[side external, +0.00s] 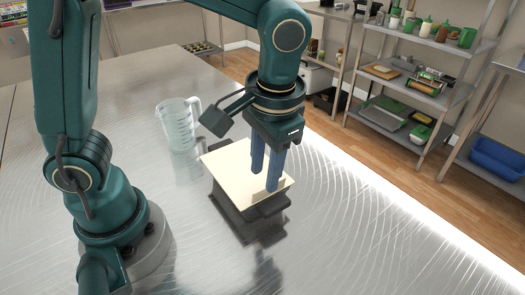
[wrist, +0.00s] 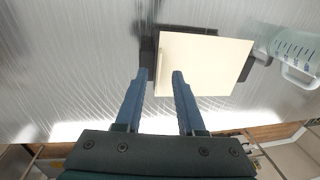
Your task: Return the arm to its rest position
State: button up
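My gripper (side external: 265,170) points down over a cream square board (side external: 240,163) in the side view. The side view does not clearly show whether the fingertips touch the board.
A clear measuring jug (side external: 179,125) stands on the metal table (side external: 330,235) behind the board, close to it; it also shows in the wrist view (wrist: 294,50). The table's front and right areas are clear. Loaded shelves (side external: 425,85) stand beyond the table's edge.

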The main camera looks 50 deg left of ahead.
jog(key=s+a+r+t+h, duration=0.1)
jog(key=s+a+r+t, duration=0.3)
jog(key=s+a+t, duration=0.1)
jog(key=shift+s+a+r+h, duration=0.25)
jog(key=shift+s+a, duration=0.25)
jog(key=shift+s, duration=0.35)
dwell(1.1)
